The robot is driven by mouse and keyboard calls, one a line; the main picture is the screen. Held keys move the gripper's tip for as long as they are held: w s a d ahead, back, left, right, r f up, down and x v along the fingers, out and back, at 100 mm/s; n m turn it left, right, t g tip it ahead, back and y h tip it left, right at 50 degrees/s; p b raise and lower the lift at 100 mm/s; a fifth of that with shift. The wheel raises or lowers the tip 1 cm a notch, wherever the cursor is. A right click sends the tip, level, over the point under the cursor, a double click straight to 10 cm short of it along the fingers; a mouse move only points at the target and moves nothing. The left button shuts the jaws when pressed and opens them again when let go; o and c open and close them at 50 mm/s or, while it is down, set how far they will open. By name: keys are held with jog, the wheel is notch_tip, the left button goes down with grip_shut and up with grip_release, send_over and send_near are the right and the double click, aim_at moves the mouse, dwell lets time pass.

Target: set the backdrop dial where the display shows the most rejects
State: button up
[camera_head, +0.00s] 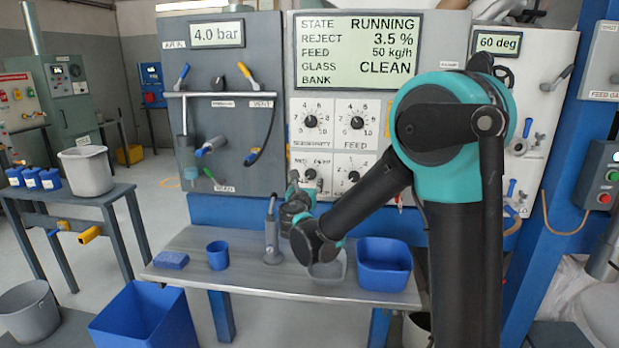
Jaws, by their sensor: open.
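The display (343,48) on the control panel reads STATE RUNNING, REJECT 3.5 %, FEED 50 kg/h, GLASS CLEAN, and the BANK line is blank. The lower-left dial (310,174) is a black knob on a white plate; its lettering is too small to read and its lower part is covered. I cannot confirm by label which dial is the backdrop one. My gripper (293,183) is open, just left of and below this knob, seen mostly from behind. Whether it touches the knob cannot be told.
The sensitivity dial (311,121), feed dial (357,122) and another dial (354,177) sit close around. My arm covers the panel's right side.

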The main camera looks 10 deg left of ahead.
aim_at(310, 174)
jog(key=shift+w+d, duration=0.1)
jog(key=shift+w, duration=2.35)
jog(key=c, duration=1.1)
